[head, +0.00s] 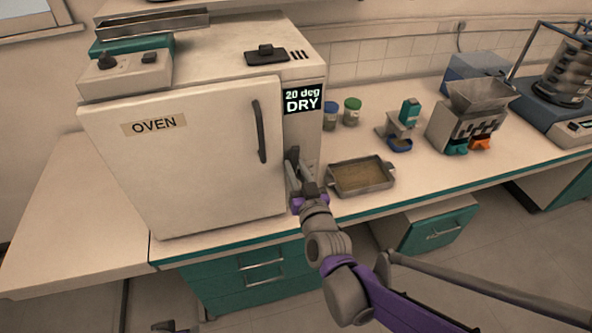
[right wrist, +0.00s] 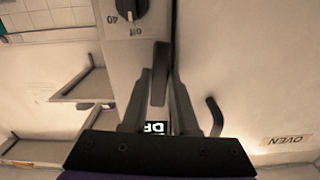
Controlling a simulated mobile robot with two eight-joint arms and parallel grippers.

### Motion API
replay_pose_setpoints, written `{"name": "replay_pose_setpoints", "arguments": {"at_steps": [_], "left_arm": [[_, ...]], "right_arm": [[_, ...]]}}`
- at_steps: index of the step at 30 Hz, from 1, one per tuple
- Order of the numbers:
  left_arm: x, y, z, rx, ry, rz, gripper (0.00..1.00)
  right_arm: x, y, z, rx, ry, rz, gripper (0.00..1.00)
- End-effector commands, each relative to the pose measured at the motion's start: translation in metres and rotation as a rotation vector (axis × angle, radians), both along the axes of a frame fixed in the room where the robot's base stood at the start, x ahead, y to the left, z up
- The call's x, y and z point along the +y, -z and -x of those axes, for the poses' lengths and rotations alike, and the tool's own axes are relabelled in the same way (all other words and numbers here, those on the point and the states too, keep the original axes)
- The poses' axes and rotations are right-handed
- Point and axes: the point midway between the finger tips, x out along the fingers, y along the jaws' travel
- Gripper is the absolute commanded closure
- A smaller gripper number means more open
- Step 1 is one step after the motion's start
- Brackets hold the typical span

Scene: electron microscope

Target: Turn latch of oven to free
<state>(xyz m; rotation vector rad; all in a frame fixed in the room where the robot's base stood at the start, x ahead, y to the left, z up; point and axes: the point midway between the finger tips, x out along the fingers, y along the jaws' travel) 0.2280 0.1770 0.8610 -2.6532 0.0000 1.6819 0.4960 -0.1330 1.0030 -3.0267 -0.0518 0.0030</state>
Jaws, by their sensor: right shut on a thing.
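The oven (head: 190,175) is a cream box on the bench with its door closed. A dark curved door handle (head: 260,131) stands on the door's right side. The latch is a grey upright bar (right wrist: 160,70) on the oven's front, beside the door edge. My right gripper (head: 293,165) reaches up to it from below and is shut on the latch, one finger on each side in the right wrist view. In the head view the gripper largely hides the latch. My left gripper (head: 172,326) shows only in part at the bottom edge; its jaws are unclear.
The display (head: 303,100) reads "20 deg DRY". A dial (right wrist: 131,8) is on the same panel. A metal tray (head: 361,193) lies on the bench just right of my right gripper. Small jars (head: 352,111) and several devices stand farther right. The bench left of the oven is clear.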

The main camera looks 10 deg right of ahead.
Motion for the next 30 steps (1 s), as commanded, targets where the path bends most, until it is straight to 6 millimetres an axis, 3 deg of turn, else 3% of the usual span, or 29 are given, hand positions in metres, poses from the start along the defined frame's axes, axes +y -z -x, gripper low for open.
{"name": "replay_pose_setpoints", "arguments": {"at_steps": [5, 14, 15, 19, 30], "left_arm": [[0.0, 0.0029, 0.0004, 0.001, 0.0, 0.0, 0.5], [0.0, 0.0027, 0.0003, 0.001, 0.0, 0.0, 0.5], [0.0, 0.0026, 0.0003, 0.001, 0.0, 0.0, 0.5], [0.0, 0.0027, 0.0004, 0.001, 0.0, 0.0, 0.5], [0.0, 0.0026, 0.0003, 0.001, 0.0, 0.0, 0.5]], "right_arm": [[-0.0006, 0.0005, 0.0005, -0.004, 0.0, 0.12, 1.0], [-0.0006, 0.0, 0.0004, -0.005, 0.0, 0.133, 1.0], [-0.0006, 0.0, 0.0004, -0.005, 0.0, 0.133, 0.69], [-0.0006, 0.0, 0.0004, -0.005, 0.0, 0.132, 0.46], [-0.0007, -0.0001, 0.0039, -0.004, 0.0, 0.13, 0.43]]}}
